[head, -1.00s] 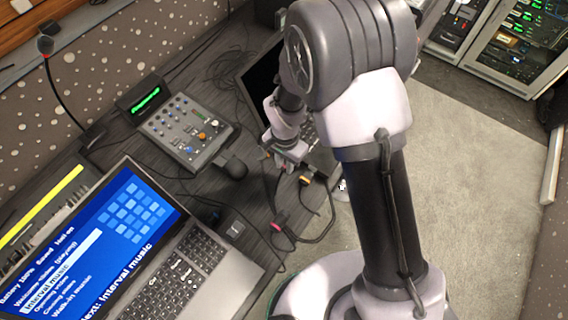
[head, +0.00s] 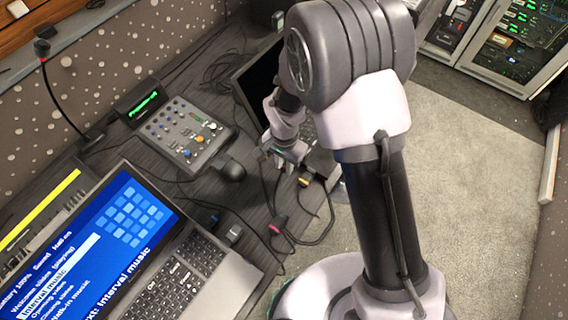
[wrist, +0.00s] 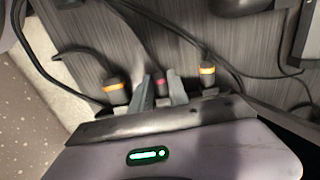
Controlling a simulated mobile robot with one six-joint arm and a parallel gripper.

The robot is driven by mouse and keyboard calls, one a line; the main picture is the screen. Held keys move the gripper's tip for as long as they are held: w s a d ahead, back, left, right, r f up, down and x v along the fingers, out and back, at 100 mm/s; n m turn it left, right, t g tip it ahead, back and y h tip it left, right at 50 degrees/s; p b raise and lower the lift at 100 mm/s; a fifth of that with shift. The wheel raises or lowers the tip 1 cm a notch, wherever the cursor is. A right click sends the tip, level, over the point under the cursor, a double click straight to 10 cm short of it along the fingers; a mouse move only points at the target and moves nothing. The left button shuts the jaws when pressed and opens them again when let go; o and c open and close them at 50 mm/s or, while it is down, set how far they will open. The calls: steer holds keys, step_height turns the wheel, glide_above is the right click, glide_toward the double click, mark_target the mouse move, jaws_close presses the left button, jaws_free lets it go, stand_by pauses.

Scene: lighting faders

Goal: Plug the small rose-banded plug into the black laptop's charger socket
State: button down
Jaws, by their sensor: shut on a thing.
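The black laptop (head: 252,80) stands open with a dark screen, partly hidden behind my arm. Its charger socket cannot be made out. My gripper (head: 285,152) is low beside this laptop's near side. In the wrist view my gripper (wrist: 162,90) is shut on the small rose-banded plug (wrist: 159,82), which sits between the two fingers with its cable running away up the picture. I cannot tell whether the plug's tip touches anything. Orange-banded plugs show on either side of the fingers, left (wrist: 113,88) and right (wrist: 207,72).
Another rose-banded connector (head: 277,227) and an orange-banded one (head: 303,181) show among loose cables. A grey laptop with a blue screen (head: 110,240) is at the lower left. A fader console (head: 182,130) and a gooseneck microphone (head: 55,90) stand behind.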

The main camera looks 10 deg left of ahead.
steer(key=shift+w, duration=0.1)
steer(key=c, duration=1.2)
jaws_free()
steer(key=d+r+t+y+p, duration=0.1)
steer(key=d+r+p, duration=0.2)
steer(key=r, duration=1)
steer(key=d+r+p, duration=0.2)
steer(key=d+r, duration=0.1)
steer(key=r, duration=1)
steer(key=s+d+r+t, duration=0.1)
steer(key=s+d+r, duration=0.2)
steer(key=s+d, duration=0.1)
steer(key=s+d+r+t+b, duration=0.1)
steer(key=s+d+r+t, duration=0.1)
steer(key=s+d+r, duration=0.2)
steer(key=s+d+r+t+y, duration=0.1)
steer(key=s+d+r, duration=0.2)
steer(key=s, duration=0.3)
steer(key=shift+s+d+r+t, duration=0.15)
steer(key=shift+d+t, duration=0.05)
steer(key=shift+d, duration=0.2)
steer(key=shift+s+d+r+t, duration=0.1)
steer(key=shift+s+d+t, duration=0.1)
steer(key=shift+d, duration=0.2)
